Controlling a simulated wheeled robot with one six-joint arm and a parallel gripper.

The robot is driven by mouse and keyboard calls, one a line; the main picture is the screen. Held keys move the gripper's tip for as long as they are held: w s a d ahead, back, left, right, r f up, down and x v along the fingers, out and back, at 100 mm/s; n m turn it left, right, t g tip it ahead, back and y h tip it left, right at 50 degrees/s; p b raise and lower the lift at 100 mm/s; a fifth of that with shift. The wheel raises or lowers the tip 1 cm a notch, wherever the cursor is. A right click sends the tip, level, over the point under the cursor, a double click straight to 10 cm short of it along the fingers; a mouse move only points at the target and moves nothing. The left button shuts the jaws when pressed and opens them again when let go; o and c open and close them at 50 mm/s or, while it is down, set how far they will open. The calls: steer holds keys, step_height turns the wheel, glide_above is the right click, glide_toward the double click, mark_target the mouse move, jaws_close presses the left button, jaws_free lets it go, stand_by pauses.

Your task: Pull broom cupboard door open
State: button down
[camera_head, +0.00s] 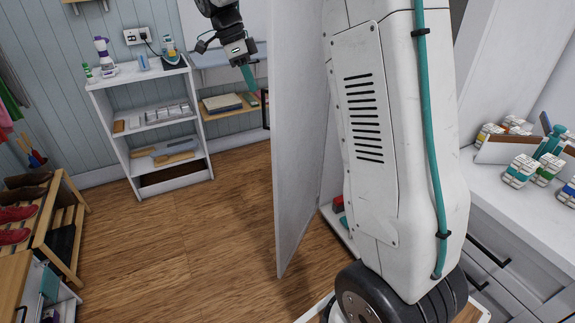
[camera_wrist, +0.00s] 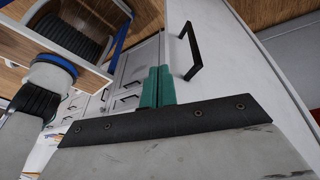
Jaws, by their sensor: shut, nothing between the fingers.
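The broom cupboard door (camera_head: 298,150) is a tall white panel, seen nearly edge-on in the head view. It stands swung out from the cupboard, with part of the inside showing low behind it. Its black bar handle (camera_head: 265,108) shows at the panel's left side, and also in the wrist view (camera_wrist: 189,52). My gripper (camera_head: 250,79) has teal fingers, on the handle side of the door. In the wrist view the fingers (camera_wrist: 157,87) are together and empty, left of the handle and apart from it in the picture. The hinge is hidden behind my arm.
A white shelf unit (camera_head: 117,110) stands against the back wall, and a shoe rack (camera_head: 62,220) is at the left. A white counter (camera_head: 480,180) with small boxes is at the right. The wooden floor (camera_head: 180,245) left of the door is clear.

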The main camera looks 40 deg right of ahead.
steer(key=s+a+r+n+t, duration=0.1)
steer(key=s+a+r+n, duration=0.25)
steer(key=s+n, duration=0.45)
steer(key=s+a+f+n+t+y, duration=0.1)
steer(key=s+a+f+n, duration=0.1)
steer(key=s+n, duration=0.5)
steer(key=s+a+f+n+t+y, duration=0.1)
steer(key=s+a+f+n, duration=0.15)
steer(key=s, duration=0.85)
steer(key=s+a+f+n+t+y, duration=0.1)
steer(key=s+n, duration=0.5)
steer(key=s, duration=0.4)
steer(key=n+t+y, duration=0.8)
steer(key=n+t, duration=0.6)
steer(key=n, duration=1)
glide_toward(282, 168)
steer(key=shift+m, duration=0.25)
steer(key=x, duration=0.7)
steer(key=shift+d+f, duration=0.15)
